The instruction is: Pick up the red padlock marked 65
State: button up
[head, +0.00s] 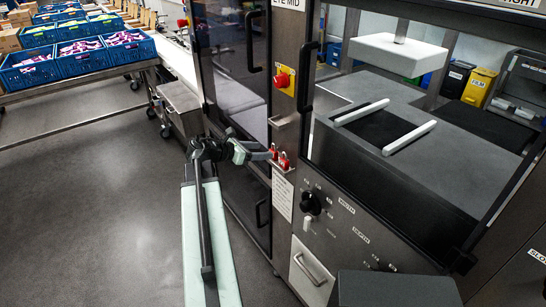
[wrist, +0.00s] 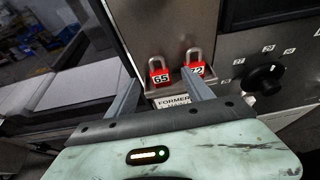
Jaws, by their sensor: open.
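In the head view my gripper (head: 266,155) is just left of the padlocks. Contact cannot be told.
A black knob (head: 311,203) is to the lower right and a red emergency button (head: 282,81) above. A dark glass door (head: 233,80) is left. Open floor (head: 90,210) lies further left.

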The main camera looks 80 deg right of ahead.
aim_at(272, 151)
jog(key=b+x, duration=0.1)
jog(key=x, duration=0.1)
jog(key=b+x, duration=0.1)
jog(key=x, duration=0.2)
jog(key=shift+w+f, duration=0.15)
jog(key=shift+f, duration=0.15)
jog(key=shift+r, duration=0.15)
grip_shut()
jog(key=r+p, duration=0.7)
jog(key=shift+w+a+r+p, duration=0.1)
jog(key=shift+w+r+p, duration=0.1)
jog(key=shift+r+p, duration=0.2)
jog(key=w+a, duration=1.3)
jog(key=w, duration=0.1)
jog(key=shift+w+a+f+b, duration=0.2)
jog(key=shift+f+b, duration=0.2)
